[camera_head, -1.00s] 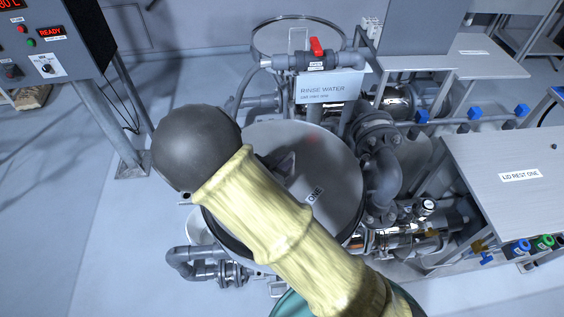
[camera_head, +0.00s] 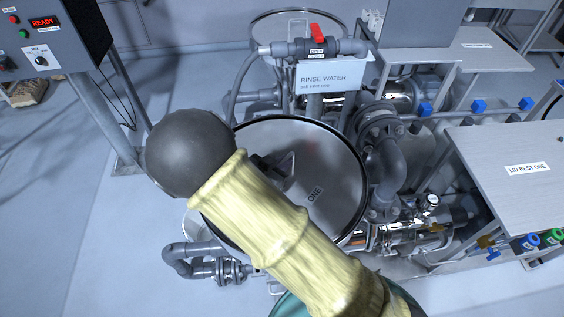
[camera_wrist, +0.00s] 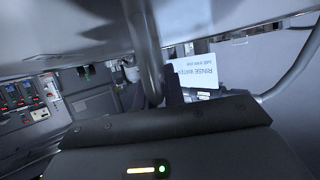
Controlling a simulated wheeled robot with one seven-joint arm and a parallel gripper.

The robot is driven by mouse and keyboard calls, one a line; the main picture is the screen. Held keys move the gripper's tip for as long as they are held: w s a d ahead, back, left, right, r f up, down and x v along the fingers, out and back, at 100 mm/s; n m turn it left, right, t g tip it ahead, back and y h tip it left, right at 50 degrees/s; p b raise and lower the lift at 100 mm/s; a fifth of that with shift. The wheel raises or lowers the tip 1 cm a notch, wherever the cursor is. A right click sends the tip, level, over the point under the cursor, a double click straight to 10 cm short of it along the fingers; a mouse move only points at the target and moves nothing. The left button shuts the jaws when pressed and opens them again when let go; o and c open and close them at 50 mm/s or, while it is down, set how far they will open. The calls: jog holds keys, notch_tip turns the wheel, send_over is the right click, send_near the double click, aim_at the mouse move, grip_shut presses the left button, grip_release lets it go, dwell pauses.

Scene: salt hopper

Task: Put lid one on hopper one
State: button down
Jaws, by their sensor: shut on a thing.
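Lid one (camera_head: 330,185) is a round, grey metal disc marked ONE in the head view. My gripper (camera_head: 270,168) is shut on its handle (camera_head: 284,172); my own arm hides much of the grip and the lid's lower left. A dark rim (camera_head: 362,165) shows around the lid, which lies over the place of hopper one. The hopper body is mostly hidden, and I cannot tell whether the lid rests on it or hovers above. In the wrist view, the handle (camera_wrist: 145,50) rises from the jaws to a broad grey surface (camera_wrist: 70,28), apparently the lid.
The rinse water sign (camera_head: 331,76) and red-handled valve (camera_head: 318,31) stand just behind the lid. Grey pipework (camera_head: 388,165) is close on its right. The lid rest one table (camera_head: 510,150) is bare at right. A control panel (camera_head: 45,40) stands at left.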

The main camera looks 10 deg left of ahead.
jog(key=shift+w+f, duration=0.2)
jog(key=shift+f, duration=0.05)
jog(key=shift+s+a, duration=0.15)
jog(key=shift+s, duration=0.05)
jog(key=shift+w+d+f+b, duration=0.1)
jog(key=shift+d+f+b, duration=0.1)
jog(key=shift+b, duration=0.1)
jog(key=c, duration=1.4)
grip_release()
jog(key=shift+s, duration=0.2)
jog(key=shift+f, duration=0.15)
jog(key=shift+a, duration=0.1)
jog(key=b+v, duration=0.1)
jog(key=v, duration=1.6)
jog(key=shift+s, duration=0.25)
